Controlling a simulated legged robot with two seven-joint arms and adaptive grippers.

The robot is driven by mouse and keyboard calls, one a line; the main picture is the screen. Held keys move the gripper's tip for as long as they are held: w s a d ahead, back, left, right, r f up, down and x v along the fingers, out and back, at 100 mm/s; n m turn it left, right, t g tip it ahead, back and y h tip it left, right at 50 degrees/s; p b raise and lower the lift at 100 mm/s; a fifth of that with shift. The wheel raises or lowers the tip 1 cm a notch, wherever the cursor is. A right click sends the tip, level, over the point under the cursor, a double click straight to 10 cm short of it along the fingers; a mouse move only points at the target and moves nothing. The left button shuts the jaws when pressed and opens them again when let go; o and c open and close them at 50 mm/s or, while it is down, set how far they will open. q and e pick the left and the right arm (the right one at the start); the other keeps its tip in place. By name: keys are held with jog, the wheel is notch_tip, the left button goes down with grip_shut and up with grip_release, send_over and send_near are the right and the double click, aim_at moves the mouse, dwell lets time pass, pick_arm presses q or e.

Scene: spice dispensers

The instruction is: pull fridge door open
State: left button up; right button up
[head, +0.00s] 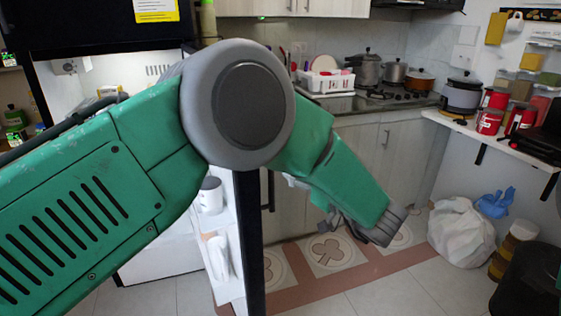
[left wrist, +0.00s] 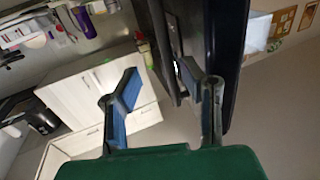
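The black fridge (head: 100,22) at the left has its door standing open, with its lit white interior (head: 75,85) showing. The door (head: 250,245) is seen nearly edge-on, with white inner shelves holding a white cup (head: 210,195) and a white bottle (head: 218,258). My left arm crosses in front and hides much of it. My left gripper (head: 330,215) is beyond the door edge, partly hidden by its own arm. In the left wrist view my left gripper (left wrist: 157,80) is open, its right finger close beside the dark door (left wrist: 228,50); contact is unclear. My right gripper is not in view.
Cabinets (head: 385,150) with a stove and pots stand at the back. A shelf (head: 470,130) with jars is on the right. A white bag (head: 460,232) and stacked containers (head: 510,250) sit on the floor. Tiled floor (head: 400,285) is clear in front of the cabinets.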

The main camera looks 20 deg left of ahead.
pick_arm(q)
jog(key=s+a+f+m+h, duration=0.2)
jog(key=s+f+m+h, duration=0.15)
jog(key=f, duration=0.55)
jog(key=s+a+f+m+h+b, duration=0.1)
jog(key=s+a+f+m+h, duration=0.25)
jog(key=f, duration=0.45)
jog(key=s+a+f+m+h, duration=0.25)
jog(key=f+h, duration=0.25)
jog(key=f, duration=0.4)
jog(key=s+a+f+g, duration=0.2)
jog(key=s+g, duration=0.1)
jog(key=s, duration=0.7)
jog(key=s+a+f+m+g+h, duration=0.1)
jog(key=s+a+f+g, duration=0.2)
jog(key=s, duration=0.8)
jog(key=s+a+f+g+h, duration=0.1)
jog(key=s+a+f+g, duration=0.2)
jog(key=s, duration=0.8)
jog(key=shift+g, duration=0.6)
pick_arm(e)
jog(key=shift+d+f, duration=0.15)
jog(key=shift+f, duration=0.65)
